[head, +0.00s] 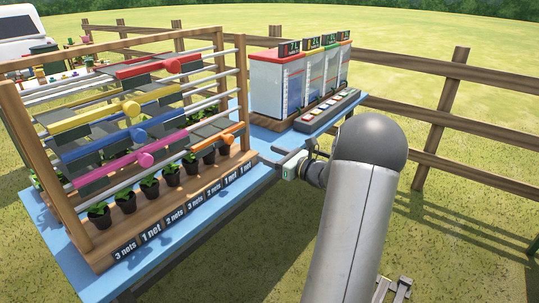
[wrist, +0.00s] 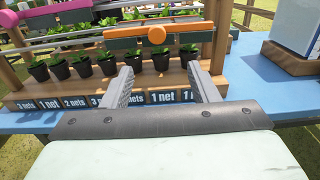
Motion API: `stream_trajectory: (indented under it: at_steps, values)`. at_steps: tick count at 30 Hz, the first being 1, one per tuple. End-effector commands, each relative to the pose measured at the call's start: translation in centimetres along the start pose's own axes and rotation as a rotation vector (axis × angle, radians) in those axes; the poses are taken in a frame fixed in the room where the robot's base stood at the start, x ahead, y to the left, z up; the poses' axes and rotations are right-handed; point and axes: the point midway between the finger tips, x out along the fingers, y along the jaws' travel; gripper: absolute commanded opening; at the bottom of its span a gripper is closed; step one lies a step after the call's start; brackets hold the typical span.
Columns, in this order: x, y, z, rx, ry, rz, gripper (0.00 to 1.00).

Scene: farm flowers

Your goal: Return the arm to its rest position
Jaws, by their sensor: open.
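My gripper (wrist: 162,90) is open in the wrist view, with its two fingers apart and nothing between them. It points at the front of the plant rack, just above the label strip (wrist: 163,98). In the head view my gripper (head: 282,161) is small and partly hidden, beside the right front corner of the rack (head: 245,110) at the blue table's edge. My arm reaches out toward it from the lower right. I cannot tell whether the fingers touch the rack.
The blue table (head: 60,268) carries the rack with potted plants (head: 126,201), coloured net rollers such as the orange one (head: 190,158), white dispensers (head: 270,82) and a button panel (head: 328,108). A wooden fence (head: 445,115) stands behind. The grass to the right is mostly open.

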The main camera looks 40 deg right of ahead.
Motion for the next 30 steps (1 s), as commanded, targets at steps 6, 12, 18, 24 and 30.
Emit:
stream_trajectory:
  at_steps: [6, 12, 18, 24, 30]
  values:
    - [0.0, 0.0, 0.0, 0.000, 0.000, 0.000, 0.54]
    - [0.9, 2.0, 0.4, -0.035, 0.029, 0.050, 0.54]
    - [3.9, 13.6, 1.3, -0.265, 0.188, 0.358, 0.54]
    - [1.7, 28.9, 1.3, -0.685, 0.356, 0.839, 0.54]
    - [-7.8, 40.3, 1.2, -1.315, 0.403, 1.449, 0.54]
